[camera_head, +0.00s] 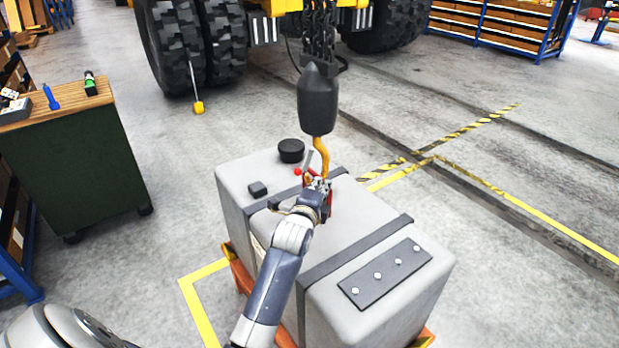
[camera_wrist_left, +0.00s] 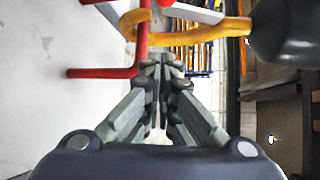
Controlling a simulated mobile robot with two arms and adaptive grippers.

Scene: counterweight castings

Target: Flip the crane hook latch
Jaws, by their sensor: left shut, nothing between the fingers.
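The yellow crane hook (camera_head: 322,155) hangs under a dark hook block (camera_head: 318,98), just above the grey counterweight casting (camera_head: 350,228). A thin grey piece, which looks like the latch (camera_head: 308,158), slants beside the hook. Red parts, one with a small red ball end (camera_head: 298,171), are beside the hook. My left gripper (camera_head: 318,186) is at the hook's lower end and hides part of it. In the left wrist view the gripper's fingers (camera_wrist_left: 160,68) are shut and empty, close below the yellow hook (camera_wrist_left: 190,32) and by a red bar (camera_wrist_left: 142,45). Contact is unclear. My right gripper is not in view.
The casting has dark straps, a black round knob (camera_head: 291,150) and a bolted dark plate (camera_head: 385,273), and stands on an orange base (camera_head: 241,274). A green cabinet (camera_head: 80,165) stands at left. Large tyres (camera_head: 190,45) are behind. Floor at right is clear.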

